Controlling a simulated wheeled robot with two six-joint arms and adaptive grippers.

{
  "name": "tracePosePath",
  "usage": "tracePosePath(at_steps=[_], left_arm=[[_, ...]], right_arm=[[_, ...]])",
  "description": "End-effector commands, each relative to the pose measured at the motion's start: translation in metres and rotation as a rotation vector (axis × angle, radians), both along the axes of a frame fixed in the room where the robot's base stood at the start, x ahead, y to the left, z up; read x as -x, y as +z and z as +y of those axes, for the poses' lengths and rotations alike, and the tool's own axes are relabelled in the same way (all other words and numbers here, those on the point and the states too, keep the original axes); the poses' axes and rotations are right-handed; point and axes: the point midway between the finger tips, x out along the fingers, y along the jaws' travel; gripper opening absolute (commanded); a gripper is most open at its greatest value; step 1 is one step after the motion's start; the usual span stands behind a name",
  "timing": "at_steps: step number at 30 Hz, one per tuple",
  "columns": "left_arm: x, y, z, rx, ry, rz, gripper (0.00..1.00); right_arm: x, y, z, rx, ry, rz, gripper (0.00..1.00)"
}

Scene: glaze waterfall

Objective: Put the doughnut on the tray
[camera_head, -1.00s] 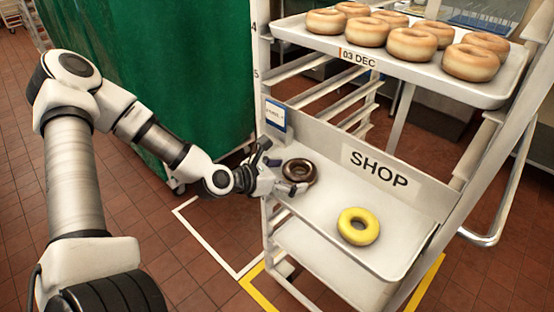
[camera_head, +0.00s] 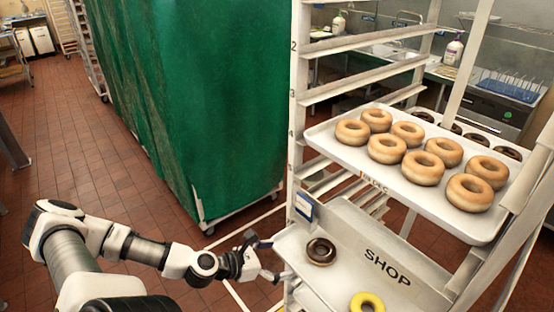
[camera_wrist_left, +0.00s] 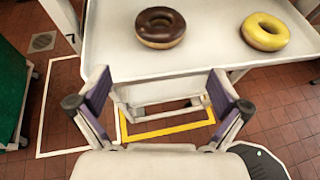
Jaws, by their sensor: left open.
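A chocolate-glazed doughnut (camera_head: 321,251) lies on the left part of the lower white tray marked SHOP (camera_head: 345,217). A yellow-glazed doughnut (camera_head: 367,303) lies on the same tray, nearer the front. My left gripper (camera_head: 271,260) is open and empty just off the tray's left edge, apart from the chocolate doughnut. In the left wrist view its two fingers (camera_wrist_left: 156,92) are spread before the tray's edge. The chocolate doughnut (camera_wrist_left: 160,27) lies beyond them, and the yellow one (camera_wrist_left: 265,31) is farther right. My right gripper is not in view.
An upper tray (camera_head: 333,146) of the rack holds several plain ring doughnuts (camera_head: 388,148), with darker ones behind. A rack post (camera_head: 297,110) stands near my left gripper. A green covered cart (camera_head: 190,100) stands at left. The tiled floor at left is open.

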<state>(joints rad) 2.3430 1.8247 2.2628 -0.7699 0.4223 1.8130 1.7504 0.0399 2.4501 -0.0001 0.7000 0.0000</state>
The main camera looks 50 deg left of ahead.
Motion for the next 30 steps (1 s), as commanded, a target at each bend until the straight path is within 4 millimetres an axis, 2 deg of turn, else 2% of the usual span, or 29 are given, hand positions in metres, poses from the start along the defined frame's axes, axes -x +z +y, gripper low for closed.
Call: tracePosePath(at_steps=[4,8,14,17,21,25,27,30], left_arm=[[0.003,-0.002,-0.003,-0.123,-0.09,0.025,1.0],[0.009,-0.011,-0.019,-0.432,-0.346,0.079,1.0],[0.038,-0.044,-0.062,-0.972,-0.956,0.126,1.0],[0.063,-0.063,-0.085,-1.198,-1.313,0.099,1.0],[0.106,-0.088,-0.113,-1.439,-1.843,-0.009,1.0],[0.139,-0.101,-0.128,-1.551,-2.209,-0.14,1.0],[0.148,-0.104,-0.132,-1.577,-2.316,-0.189,1.0],[0.152,-0.105,-0.134,-1.59,-2.369,-0.218,1.0]], right_arm=[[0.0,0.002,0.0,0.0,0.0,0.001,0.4],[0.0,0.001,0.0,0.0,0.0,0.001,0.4],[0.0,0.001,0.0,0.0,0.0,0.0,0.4],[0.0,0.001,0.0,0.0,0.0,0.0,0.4],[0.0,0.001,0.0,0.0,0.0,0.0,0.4],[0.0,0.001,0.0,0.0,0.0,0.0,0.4],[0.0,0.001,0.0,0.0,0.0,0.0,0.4],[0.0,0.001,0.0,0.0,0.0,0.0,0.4]])
